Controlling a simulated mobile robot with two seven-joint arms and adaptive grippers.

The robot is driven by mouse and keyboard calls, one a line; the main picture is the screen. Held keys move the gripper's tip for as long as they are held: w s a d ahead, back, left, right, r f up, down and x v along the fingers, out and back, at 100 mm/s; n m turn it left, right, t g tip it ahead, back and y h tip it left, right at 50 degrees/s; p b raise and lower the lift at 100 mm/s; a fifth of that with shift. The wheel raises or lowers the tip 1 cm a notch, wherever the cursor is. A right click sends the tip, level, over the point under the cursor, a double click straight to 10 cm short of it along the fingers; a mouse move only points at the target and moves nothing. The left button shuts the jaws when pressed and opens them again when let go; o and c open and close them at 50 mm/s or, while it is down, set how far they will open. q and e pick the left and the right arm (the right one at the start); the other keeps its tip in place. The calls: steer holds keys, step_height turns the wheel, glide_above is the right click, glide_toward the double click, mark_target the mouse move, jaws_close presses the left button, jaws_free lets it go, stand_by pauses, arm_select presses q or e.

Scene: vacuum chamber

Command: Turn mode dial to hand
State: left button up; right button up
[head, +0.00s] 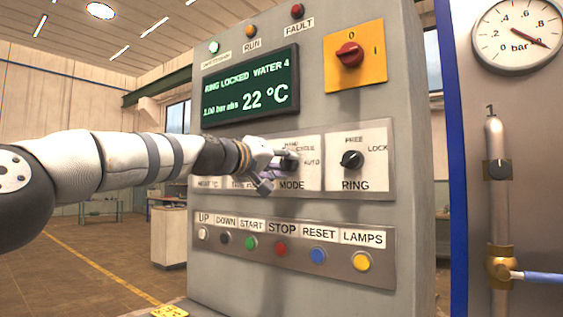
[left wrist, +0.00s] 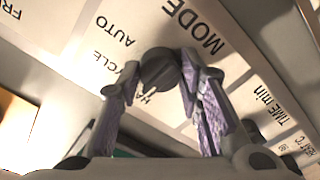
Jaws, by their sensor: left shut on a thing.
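The mode dial (left wrist: 160,70) is a dark round knob above the word MODE on the panel. It also shows in the head view (head: 289,161), partly covered by my gripper. My left gripper (left wrist: 160,88) has a finger on either side of the dial and is shut on it. The dial's light pointer line appears directed toward the partly hidden label beginning "HA" (left wrist: 148,99). The CYCLE (left wrist: 113,78) and AUTO (left wrist: 115,30) labels lie beside it. My left gripper is at the panel in the head view (head: 276,166). My right gripper is out of view.
The ring dial (head: 352,159) is to the right of the mode dial. A row of buttons, including the red stop button (head: 281,249), lies below. A red switch (head: 349,55) on a yellow plate and a green display (head: 250,86) are above.

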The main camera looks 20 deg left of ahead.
arm_select(q)
steer(key=shift+d+f+n, duration=0.1)
steer(key=shift+n, duration=0.5)
steer(key=o, duration=1.2)
steer(key=shift+w, duration=0.15)
steer(key=shift+c, duration=0.2)
steer(key=shift+s, duration=0.25)
steer(key=v, duration=0.7)
